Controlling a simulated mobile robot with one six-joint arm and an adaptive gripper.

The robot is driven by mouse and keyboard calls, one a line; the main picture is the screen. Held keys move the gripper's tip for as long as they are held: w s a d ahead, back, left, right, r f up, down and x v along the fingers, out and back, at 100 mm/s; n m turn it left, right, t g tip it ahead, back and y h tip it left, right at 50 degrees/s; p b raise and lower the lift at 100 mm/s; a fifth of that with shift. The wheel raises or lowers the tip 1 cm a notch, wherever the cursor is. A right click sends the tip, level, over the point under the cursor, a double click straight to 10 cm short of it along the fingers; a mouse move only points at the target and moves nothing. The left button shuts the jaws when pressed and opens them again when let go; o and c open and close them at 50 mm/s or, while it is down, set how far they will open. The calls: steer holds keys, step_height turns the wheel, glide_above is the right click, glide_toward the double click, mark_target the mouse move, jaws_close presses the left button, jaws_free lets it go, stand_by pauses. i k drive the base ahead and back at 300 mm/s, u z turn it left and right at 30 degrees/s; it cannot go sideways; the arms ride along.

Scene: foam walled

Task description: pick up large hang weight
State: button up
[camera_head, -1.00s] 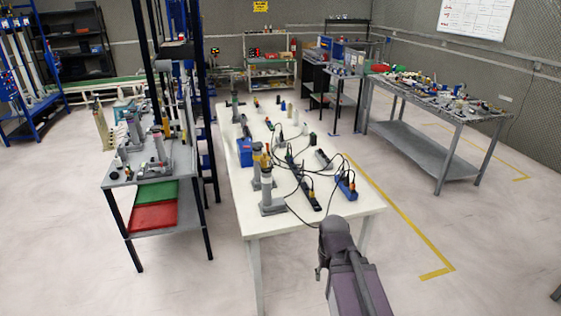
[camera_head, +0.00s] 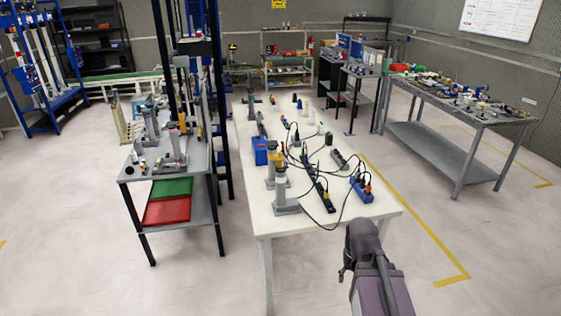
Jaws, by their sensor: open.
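I cannot pick out the large hang weight with certainty; the objects are small at this distance. Grey upright pieces on square feet (camera_head: 285,190) stand at the near left of the long white table (camera_head: 330,212). More grey upright pieces (camera_head: 172,150) stand on the dark-framed table at the left. My arm (camera_head: 365,262) rises from the bottom right, in front of the white table's near right corner. Its rounded end joint shows, but no gripper fingers can be made out, and nothing held is visible.
Black power strips with loose cables (camera_head: 320,195) and a blue box (camera_head: 261,151) lie on the white table. A cluttered grey workbench (camera_head: 436,145) stands at the right. Red (camera_head: 166,210) and green bins sit on the left table's lower shelf. Floor right of the white table is clear.

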mark_target(279, 159)
steer(key=u, duration=0.05)
steer(key=i, duration=0.95)
steer(key=z, duration=0.05)
